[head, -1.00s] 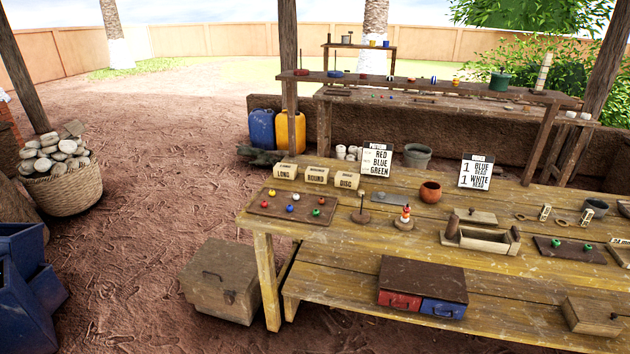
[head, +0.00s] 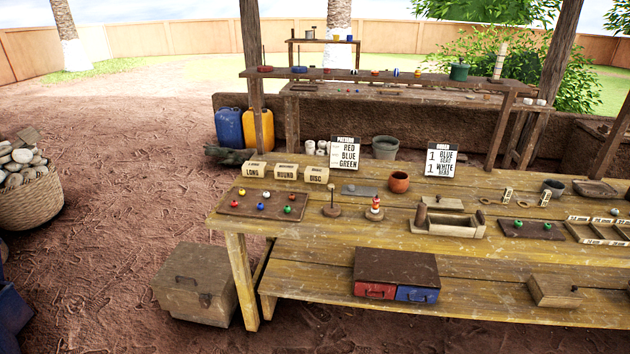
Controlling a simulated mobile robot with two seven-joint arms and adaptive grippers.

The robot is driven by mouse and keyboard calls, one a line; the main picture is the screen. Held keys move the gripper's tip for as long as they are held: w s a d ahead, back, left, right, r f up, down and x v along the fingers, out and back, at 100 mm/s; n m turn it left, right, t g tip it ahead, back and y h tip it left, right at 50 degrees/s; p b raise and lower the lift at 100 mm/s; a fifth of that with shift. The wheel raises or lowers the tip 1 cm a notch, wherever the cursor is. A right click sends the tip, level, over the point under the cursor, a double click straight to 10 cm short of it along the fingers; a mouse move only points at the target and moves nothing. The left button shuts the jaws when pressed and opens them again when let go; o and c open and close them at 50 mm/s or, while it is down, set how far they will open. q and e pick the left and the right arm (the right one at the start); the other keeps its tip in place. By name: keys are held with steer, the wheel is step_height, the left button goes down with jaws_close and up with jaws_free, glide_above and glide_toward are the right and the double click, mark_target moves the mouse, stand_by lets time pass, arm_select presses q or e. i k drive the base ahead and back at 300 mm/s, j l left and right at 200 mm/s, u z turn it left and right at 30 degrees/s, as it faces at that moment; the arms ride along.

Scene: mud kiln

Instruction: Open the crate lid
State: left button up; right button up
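A brown wooden crate (head: 196,285) stands on the dirt floor at the left end of the workbench, partly beside its front left leg. Its lid (head: 197,264) lies flat and shut on top, with a dark handle on it. A dark latch or handle shows on the front, near the top edge. Neither of my grippers is in the head view.
The yellow wooden workbench (head: 330,237) stands right of the crate, its leg (head: 241,280) close by. Its lower shelf holds a box with red and blue drawers (head: 410,265). A basket of stones (head: 28,196) stands at the left.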

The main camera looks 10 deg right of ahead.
mark_target(192, 268)
steer(key=i+j+u, duration=0.1)
steer(key=i+j, duration=0.9)
steer(key=i, duration=0.25)
steer(key=u, duration=0.05)
